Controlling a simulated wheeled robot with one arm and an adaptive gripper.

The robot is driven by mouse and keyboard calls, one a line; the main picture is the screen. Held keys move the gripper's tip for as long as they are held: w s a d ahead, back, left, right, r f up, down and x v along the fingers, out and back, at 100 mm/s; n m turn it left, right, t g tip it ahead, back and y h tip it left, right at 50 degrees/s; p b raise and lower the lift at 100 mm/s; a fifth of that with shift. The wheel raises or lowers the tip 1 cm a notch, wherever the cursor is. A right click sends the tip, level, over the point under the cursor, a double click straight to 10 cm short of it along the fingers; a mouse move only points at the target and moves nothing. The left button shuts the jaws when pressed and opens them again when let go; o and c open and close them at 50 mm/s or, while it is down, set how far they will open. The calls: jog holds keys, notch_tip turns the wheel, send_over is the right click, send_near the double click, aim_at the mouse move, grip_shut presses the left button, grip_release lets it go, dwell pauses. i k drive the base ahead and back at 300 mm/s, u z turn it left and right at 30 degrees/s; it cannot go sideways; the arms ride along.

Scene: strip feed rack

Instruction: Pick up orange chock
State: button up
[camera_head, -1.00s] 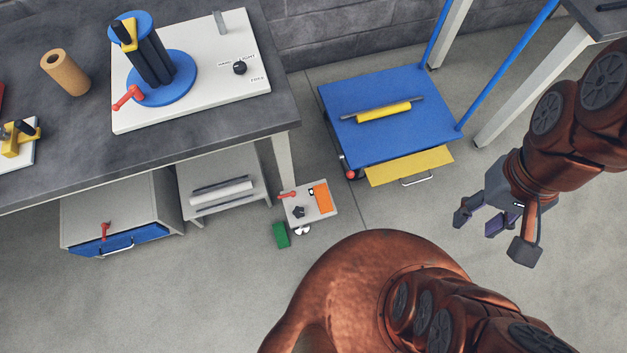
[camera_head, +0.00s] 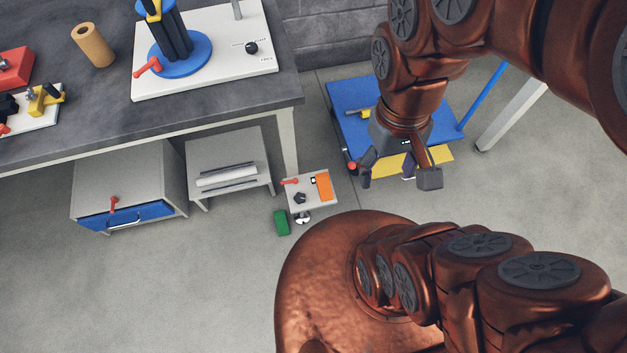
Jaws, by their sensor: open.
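An orange block (camera_head: 323,186), which looks like the orange chock, lies flat on the right side of a small white-grey stand (camera_head: 317,203) on the floor. My gripper (camera_head: 397,179) hangs to the right of the stand, in front of the blue cart. Its fingers are spread apart and nothing is between them. A clear gap separates it from the orange block in the picture. The orange block is fully in view.
A red-handled item (camera_head: 290,182) and a dark knob (camera_head: 299,197) share the stand. A green block (camera_head: 281,222) lies on the floor beside it. The workbench (camera_head: 200,117) and its leg (camera_head: 289,140) stand close behind; the blue cart (camera_head: 348,95) is at right.

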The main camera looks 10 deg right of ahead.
aim_at(323, 179)
jog(key=u, duration=2.45)
jog(key=i, duration=1.75)
jog(key=z, duration=3.5)
